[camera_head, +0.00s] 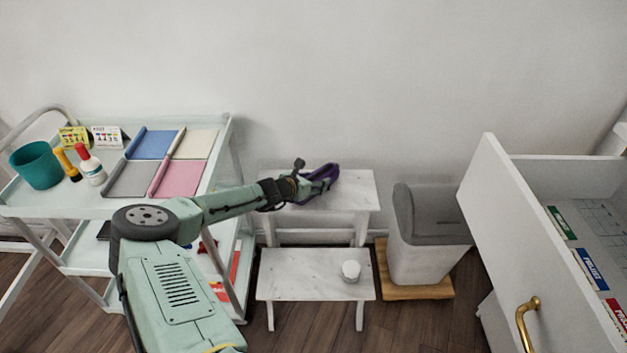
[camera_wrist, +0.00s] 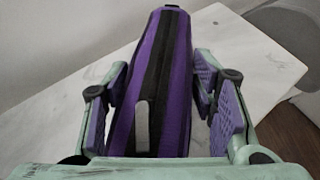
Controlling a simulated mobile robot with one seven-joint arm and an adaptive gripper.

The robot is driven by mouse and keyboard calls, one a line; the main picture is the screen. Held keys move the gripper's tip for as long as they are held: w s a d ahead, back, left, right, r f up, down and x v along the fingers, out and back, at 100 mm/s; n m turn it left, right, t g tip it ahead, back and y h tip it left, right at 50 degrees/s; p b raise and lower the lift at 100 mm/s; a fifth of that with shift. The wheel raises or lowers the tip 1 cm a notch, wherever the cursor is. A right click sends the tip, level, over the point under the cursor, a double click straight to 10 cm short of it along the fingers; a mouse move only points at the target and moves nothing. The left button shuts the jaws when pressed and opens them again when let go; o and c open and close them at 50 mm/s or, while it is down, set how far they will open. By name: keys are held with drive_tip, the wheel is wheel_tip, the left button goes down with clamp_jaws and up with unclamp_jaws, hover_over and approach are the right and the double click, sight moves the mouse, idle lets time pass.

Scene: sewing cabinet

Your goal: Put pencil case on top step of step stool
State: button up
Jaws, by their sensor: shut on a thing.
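The pencil case (camera_wrist: 153,85) is purple with black stripes. In the wrist view it lies lengthwise between the two fingers of my gripper (camera_wrist: 165,100), which is shut on it. In the head view the pencil case (camera_head: 325,174) shows at the end of my gripper (camera_head: 308,183), over the marble-look top step (camera_head: 350,190) of the step stool. I cannot tell whether the case touches the step. The lower step (camera_head: 300,275) stands out in front of it. Part of the top step is hidden by my arm.
A small white round object (camera_head: 351,270) sits on the lower step. A bin (camera_head: 430,235) on a wooden base stands right of the stool. An open drawer (camera_head: 515,240) juts in at the right. A cart (camera_head: 225,150) with craft supplies stands at the left.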

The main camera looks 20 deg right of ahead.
drive_tip(key=o, duration=1.3)
